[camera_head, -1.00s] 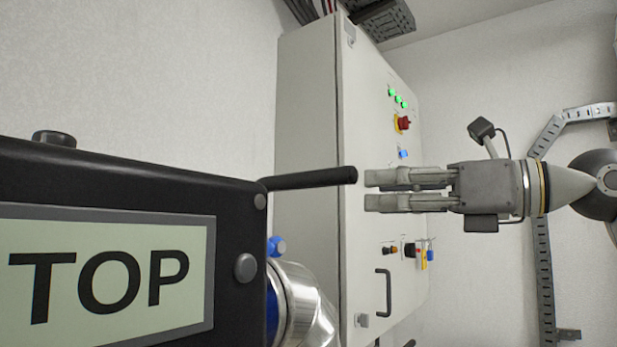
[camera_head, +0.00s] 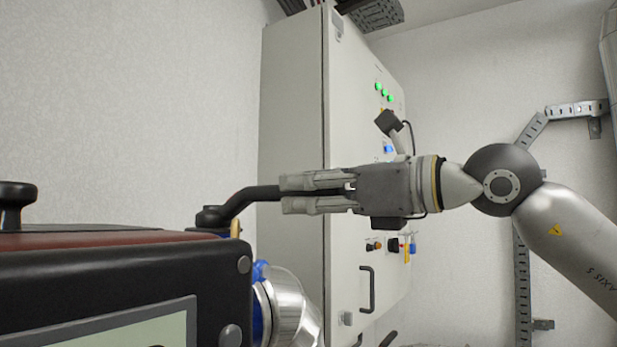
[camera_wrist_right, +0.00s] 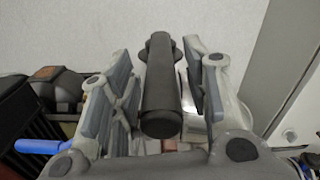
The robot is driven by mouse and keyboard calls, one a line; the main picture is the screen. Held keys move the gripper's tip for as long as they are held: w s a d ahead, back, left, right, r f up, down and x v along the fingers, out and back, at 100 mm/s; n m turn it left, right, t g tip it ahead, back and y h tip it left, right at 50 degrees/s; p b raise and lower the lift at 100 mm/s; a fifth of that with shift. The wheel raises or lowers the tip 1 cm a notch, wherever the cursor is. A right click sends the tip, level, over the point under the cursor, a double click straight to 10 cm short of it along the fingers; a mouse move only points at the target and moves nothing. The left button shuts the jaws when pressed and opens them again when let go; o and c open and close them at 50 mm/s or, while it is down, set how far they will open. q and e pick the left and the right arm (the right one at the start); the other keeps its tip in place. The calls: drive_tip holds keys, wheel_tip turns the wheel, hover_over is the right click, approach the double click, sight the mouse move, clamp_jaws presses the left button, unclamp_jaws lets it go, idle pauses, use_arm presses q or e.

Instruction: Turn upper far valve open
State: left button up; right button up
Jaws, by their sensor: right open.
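The valve's black lever (camera_head: 252,194) sticks out to the right from its pivot on top of the valve (camera_head: 214,215), beside the black exchanger unit (camera_head: 110,265). My right gripper (camera_head: 283,194) comes in from the right, level with the lever, with its fingertips at the lever's free end. In the right wrist view the lever (camera_wrist_right: 160,90) lies between the two open, padded fingers (camera_wrist_right: 160,100), with gaps on both sides. The gripper is not closed on it. My left gripper is not in view.
A tall grey control cabinet (camera_head: 290,120) with green lights (camera_head: 383,91) and a black handle (camera_head: 367,289) stands behind my right gripper. A silver insulated pipe (camera_head: 288,305) with a blue collar runs below the lever. A blue handle (camera_wrist_right: 38,147) shows in the wrist view.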

drive_tip(key=shift+w+a, duration=0.1)
drive_tip(key=shift+w, duration=0.05)
clamp_jaws()
idle(0.5)
